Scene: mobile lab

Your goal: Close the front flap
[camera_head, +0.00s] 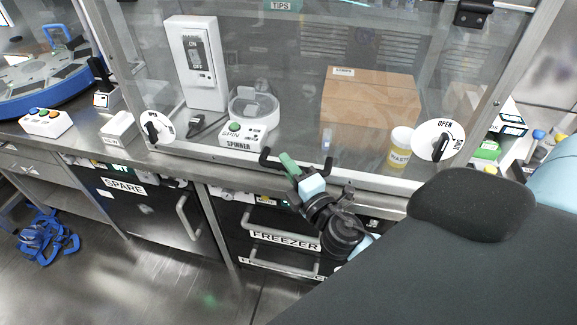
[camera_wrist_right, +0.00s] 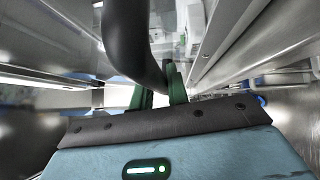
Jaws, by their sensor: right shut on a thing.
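The front flap (camera_head: 290,60) is a large clear pane in a metal frame. Its lower rail lies low, close along the counter's front edge; I cannot tell whether a gap remains. A dark bar handle (camera_head: 265,159) sticks out from the lower rail, and shows as a thick curved tube in the wrist view (camera_wrist_right: 128,40). My right gripper (camera_head: 288,162) is at the handle, with its green fingers (camera_wrist_right: 161,90) shut on it. The gripper partly hides the handle's middle. My left gripper is not in view.
Round latch knobs sit at the lower left (camera_head: 155,128) and lower right (camera_head: 438,140). Behind the pane are a spinner (camera_head: 250,118), a cardboard box (camera_head: 368,105) and a waste cup (camera_head: 399,148). Below are the spare (camera_head: 140,205) and freezer (camera_head: 285,225) fronts with handles.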

